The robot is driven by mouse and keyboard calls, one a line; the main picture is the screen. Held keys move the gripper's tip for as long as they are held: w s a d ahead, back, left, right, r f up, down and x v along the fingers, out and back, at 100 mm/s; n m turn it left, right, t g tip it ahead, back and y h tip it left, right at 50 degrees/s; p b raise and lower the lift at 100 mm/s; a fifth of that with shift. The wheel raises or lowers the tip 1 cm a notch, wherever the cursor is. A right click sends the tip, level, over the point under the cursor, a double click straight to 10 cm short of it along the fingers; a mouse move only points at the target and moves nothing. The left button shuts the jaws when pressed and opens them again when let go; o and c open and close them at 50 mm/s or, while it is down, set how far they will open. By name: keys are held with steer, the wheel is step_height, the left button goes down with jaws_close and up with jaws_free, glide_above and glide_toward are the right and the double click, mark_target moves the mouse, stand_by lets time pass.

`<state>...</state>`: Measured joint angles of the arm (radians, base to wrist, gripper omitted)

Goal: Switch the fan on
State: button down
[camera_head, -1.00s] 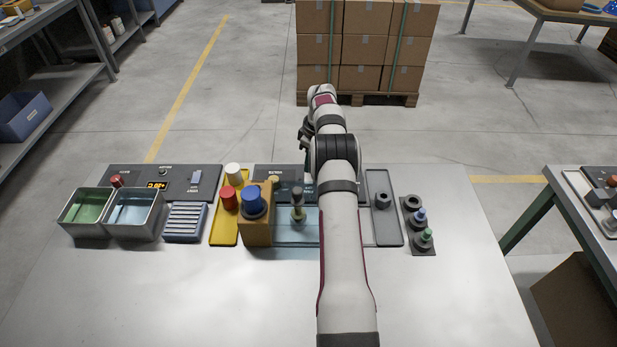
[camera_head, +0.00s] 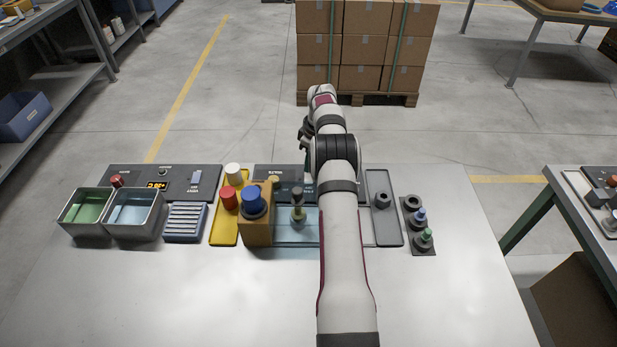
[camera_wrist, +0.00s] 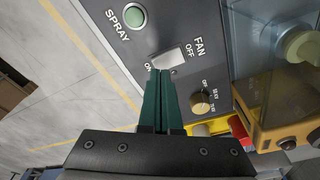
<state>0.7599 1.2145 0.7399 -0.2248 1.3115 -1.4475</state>
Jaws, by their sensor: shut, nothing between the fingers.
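The fan switch (camera_wrist: 168,58) is a pale rocker on a dark grey panel, marked FAN, with OFF at one end and ON at the other. I cannot tell which way it is tipped. My gripper (camera_wrist: 160,73) has its two green fingers shut together and empty. In the wrist view its tips lie at the ON-side edge of the switch; I cannot tell whether they touch it.
A round SPRAY button (camera_wrist: 134,16) and a tan knob (camera_wrist: 201,103) flank the switch. The clear hood (camera_wrist: 265,40) and an orange-tan block (camera_head: 257,228) with a blue top are close by. Metal bins (camera_head: 134,238) stand at the left. The table's front is clear.

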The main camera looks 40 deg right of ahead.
mark_target(309, 174)
steer(key=shift+f, duration=0.85)
stand_by(0.3)
steer(key=shift+r, duration=3.5)
